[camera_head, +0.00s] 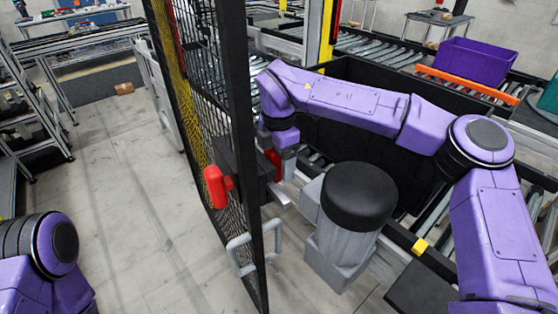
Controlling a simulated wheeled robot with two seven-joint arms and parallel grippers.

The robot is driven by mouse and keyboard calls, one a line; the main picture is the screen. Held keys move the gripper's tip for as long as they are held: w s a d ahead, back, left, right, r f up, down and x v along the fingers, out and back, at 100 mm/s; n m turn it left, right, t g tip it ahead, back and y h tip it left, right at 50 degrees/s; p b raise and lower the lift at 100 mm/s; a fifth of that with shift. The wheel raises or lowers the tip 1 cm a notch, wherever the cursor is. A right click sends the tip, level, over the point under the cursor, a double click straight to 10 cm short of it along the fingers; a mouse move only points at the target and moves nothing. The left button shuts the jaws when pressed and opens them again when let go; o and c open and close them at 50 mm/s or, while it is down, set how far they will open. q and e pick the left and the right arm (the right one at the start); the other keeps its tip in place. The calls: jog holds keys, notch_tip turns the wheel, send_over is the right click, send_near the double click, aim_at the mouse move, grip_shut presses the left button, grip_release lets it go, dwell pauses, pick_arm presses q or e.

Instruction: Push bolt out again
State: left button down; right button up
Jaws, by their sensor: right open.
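The bolt lock is a dark box (238,168) on the edge of the black mesh gate. A red handle (216,187) sticks out of its left side, and a small red part (273,160) shows on its right side. A pale metal bar (279,197) juts right from the box, seemingly the bolt's end. My right gripper (287,170) points down just right of the box, close to the red part; I cannot tell whether they touch. It is open, its fingers small and partly hidden. My left arm shows only at the lower left, its gripper out of view.
The mesh gate (202,90) stands upright with a grey pull handle (254,249). Roller conveyors and a purple crate (472,62) are behind.

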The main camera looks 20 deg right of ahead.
notch_tip(320, 180, up, 11)
jog(key=shift+f+b, duration=0.15)
jog(key=shift+b, duration=0.75)
jog(key=shift+f, duration=0.1)
